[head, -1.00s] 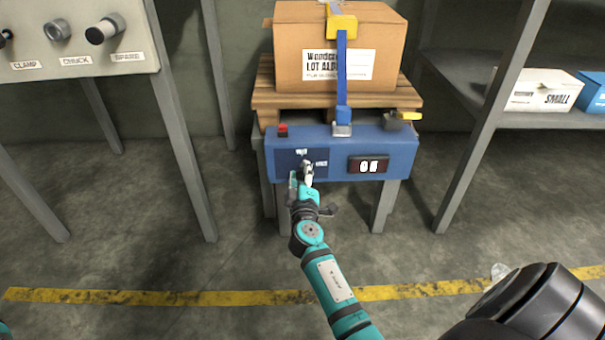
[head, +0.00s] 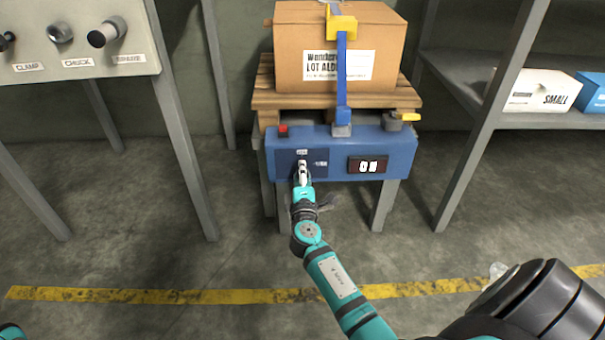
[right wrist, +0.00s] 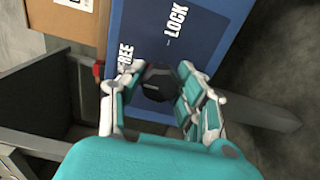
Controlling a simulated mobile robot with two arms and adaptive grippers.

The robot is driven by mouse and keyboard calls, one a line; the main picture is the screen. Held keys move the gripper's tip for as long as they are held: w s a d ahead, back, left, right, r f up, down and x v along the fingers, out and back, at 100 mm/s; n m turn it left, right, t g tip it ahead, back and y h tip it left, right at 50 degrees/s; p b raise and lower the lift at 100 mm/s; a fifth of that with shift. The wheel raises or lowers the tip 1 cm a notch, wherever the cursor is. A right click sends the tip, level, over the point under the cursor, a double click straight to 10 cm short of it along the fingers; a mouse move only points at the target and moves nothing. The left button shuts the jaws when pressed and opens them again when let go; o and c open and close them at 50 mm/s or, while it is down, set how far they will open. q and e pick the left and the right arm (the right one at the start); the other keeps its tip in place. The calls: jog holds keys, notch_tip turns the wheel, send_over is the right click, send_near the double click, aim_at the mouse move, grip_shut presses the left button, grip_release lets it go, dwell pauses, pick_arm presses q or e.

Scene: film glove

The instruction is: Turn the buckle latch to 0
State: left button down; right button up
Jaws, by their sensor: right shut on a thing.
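A black knob (right wrist: 159,82) sits on the dark panel (head: 318,164) of the blue bench, with FREE and LOCK labels beside it. My right gripper (right wrist: 160,75) is shut on this knob, one finger on each side. In the head view the right gripper (head: 302,168) covers the knob. A latch with a yellow handle (head: 408,117) is at the bench's right end. The blue strap ends in a metal buckle (head: 342,130) on the bench's top edge. My left gripper is out of view; only a bit of teal shows at the lower left corner.
A strapped cardboard box (head: 300,60) rests on a pallet (head: 262,98) behind. A shelf (head: 470,90) stands right, a labelled board (head: 75,40) left.

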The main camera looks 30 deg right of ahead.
jog(key=shift+w+r, duration=0.1)
jog(key=o, duration=1.2)
jog(key=shift+a, duration=0.1)
jog(key=v, duration=1.2)
